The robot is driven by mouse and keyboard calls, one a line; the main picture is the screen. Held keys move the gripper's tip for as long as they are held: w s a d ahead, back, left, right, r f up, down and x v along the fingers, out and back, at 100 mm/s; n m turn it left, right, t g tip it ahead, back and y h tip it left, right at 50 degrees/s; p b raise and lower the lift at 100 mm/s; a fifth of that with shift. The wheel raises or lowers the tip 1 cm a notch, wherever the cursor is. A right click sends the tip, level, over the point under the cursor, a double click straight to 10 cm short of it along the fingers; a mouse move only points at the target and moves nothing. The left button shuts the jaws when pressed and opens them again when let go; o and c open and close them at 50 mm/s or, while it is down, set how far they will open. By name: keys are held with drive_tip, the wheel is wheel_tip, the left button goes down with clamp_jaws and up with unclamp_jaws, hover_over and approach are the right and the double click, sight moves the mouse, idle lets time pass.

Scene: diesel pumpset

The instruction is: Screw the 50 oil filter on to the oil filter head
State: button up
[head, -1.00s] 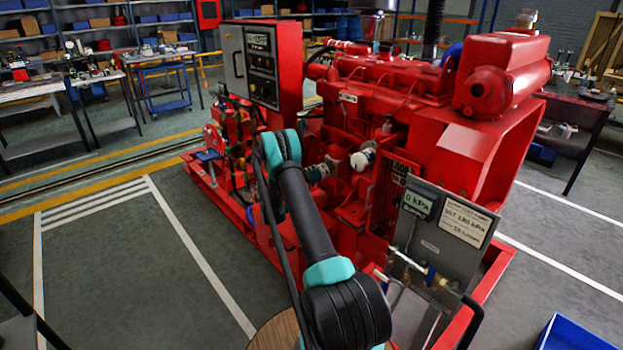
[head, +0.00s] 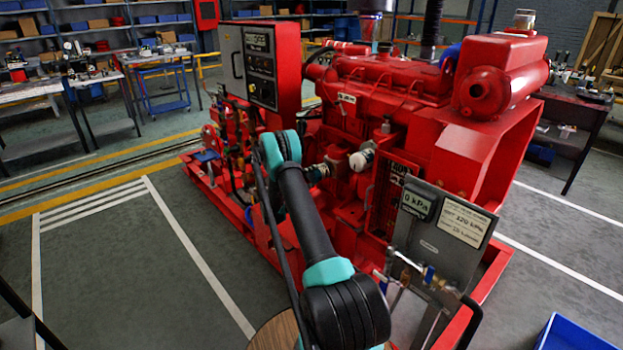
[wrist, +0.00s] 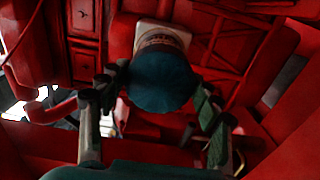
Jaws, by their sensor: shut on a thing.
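The oil filter (wrist: 162,82) is a dark teal round canister, seen end-on in the wrist view. My gripper (wrist: 160,90) is shut on it, one finger on each side. A pale band and a light-coloured part, which looks like the oil filter head (wrist: 158,31), show just beyond the filter. They look in line, but whether the filter touches or is threaded on the head is hidden. In the head view the dark filter (head: 317,172) shows small at the engine's side, and my gripper is mostly hidden behind my arm.
The red engine (head: 365,110) surrounds the work spot closely, with pipes and red frame parts on both sides. A white-ended cylinder (head: 361,160) sits just right of the filter. A grey gauge panel (head: 440,225) reading 0 kPa stands at front right. Open floor lies left.

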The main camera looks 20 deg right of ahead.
drive_tip(key=shift+w+d, duration=0.15)
drive_tip(key=shift+d, duration=0.25)
drive_tip(key=shift+d, duration=0.15)
idle(0.7)
drive_tip(key=m, duration=0.6)
drive_tip(key=shift+m, duration=1.6)
drive_tip(key=m, duration=0.3)
drive_tip(key=shift+m, duration=0.4)
drive_tip(key=m, duration=0.5)
drive_tip(key=shift+w, duration=0.1)
